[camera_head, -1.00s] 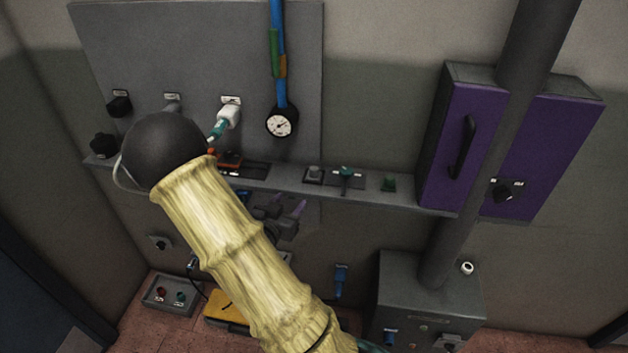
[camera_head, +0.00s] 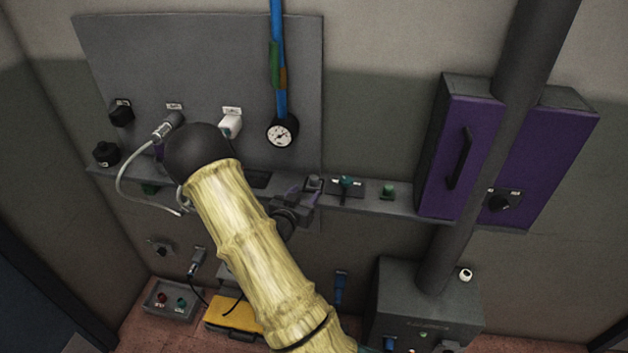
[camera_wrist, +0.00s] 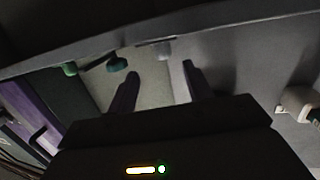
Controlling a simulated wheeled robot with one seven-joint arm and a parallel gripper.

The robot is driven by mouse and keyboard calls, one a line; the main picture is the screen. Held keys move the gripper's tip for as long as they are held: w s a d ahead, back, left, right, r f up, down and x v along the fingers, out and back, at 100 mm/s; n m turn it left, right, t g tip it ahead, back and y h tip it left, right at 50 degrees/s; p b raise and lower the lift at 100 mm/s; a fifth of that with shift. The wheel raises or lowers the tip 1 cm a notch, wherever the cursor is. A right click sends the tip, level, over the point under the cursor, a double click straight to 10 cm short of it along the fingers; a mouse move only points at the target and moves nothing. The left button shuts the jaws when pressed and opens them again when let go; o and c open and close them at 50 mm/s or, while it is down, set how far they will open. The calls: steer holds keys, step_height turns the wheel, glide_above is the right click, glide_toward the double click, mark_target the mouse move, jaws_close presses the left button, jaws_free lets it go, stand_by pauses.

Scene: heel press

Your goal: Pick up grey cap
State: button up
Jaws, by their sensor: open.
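A small grey block-like piece (camera_head: 314,182), which looks like the grey cap, sits on the wall shelf in the head view, left of the teal-handled switch (camera_head: 346,183). I cannot tell its exact shape.
The shelf (camera_head: 410,209) also carries a green button (camera_head: 388,191). A purple cabinet (camera_head: 465,150) and dark pipe (camera_head: 525,60) stand to the right. A gauge (camera_head: 282,131), white connector (camera_head: 230,122) and grey hose connector (camera_head: 168,126) are on or near the panel (camera_head: 200,60).

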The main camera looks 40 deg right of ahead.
mark_target(312, 182)
steer(key=shift+p+x, duration=0.3)
steer(key=shift+x, duration=1.55)
steer(key=shift+w+p+x, duration=0.25)
steer(key=shift+p+x, duration=0.85)
steer(key=shift+x, duration=1.5)
steer(key=shift+a, duration=0.15)
steer(key=c, duration=1.1)
